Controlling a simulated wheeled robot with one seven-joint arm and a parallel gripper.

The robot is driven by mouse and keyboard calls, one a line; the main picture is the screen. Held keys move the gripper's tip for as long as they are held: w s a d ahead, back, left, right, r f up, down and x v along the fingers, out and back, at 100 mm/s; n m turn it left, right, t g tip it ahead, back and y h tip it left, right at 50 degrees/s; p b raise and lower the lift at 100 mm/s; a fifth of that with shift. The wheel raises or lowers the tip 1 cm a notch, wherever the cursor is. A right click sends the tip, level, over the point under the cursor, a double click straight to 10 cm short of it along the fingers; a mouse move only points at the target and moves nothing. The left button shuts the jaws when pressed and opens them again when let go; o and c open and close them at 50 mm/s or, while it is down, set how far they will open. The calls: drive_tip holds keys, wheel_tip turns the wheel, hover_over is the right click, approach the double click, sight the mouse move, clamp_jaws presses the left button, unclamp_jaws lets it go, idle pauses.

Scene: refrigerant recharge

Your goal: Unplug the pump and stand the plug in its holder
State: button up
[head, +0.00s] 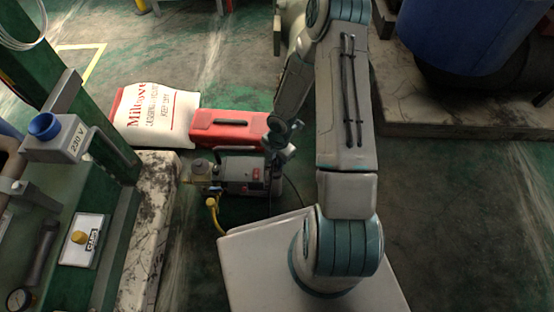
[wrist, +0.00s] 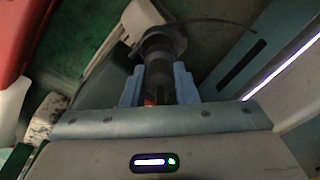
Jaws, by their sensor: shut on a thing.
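My gripper (head: 282,140) hangs over the floor just above the pump (head: 240,174), beside the red case. In the wrist view my gripper (wrist: 158,70) has its two blue-grey fingers shut on a dark round plug (wrist: 158,46). A thin black cable runs from the plug toward the upper right. The plug is hard to make out in the head view. The grey 230 V socket box (head: 58,140) with a blue round socket is at the left, well away from my gripper. I cannot tell which thing is the plug's holder.
A red case (head: 228,127) and a white printed bag (head: 155,116) lie behind the pump. A yellow hose fitting (head: 213,208) is at the pump's front. The green frame (head: 118,165) stands left. A blue drum (head: 470,38) is back right. The floor right of my arm is clear.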

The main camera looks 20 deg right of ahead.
drive_tip(key=shift+f+b, duration=1.1)
drive_tip(key=shift+f, duration=0.45)
drive_tip(key=o, duration=0.9)
drive_tip(key=shift+o, duration=0.2)
drive_tip(key=shift+r, duration=0.1)
wheel_tip(320, 180, up, 14)
drive_tip(key=d+p, duration=0.1)
drive_tip(key=p, duration=0.6)
drive_tip(key=shift+w+d+f+p, duration=0.2)
drive_tip(key=shift+w+d+p, duration=0.05)
drive_tip(key=shift+w+p, duration=0.2)
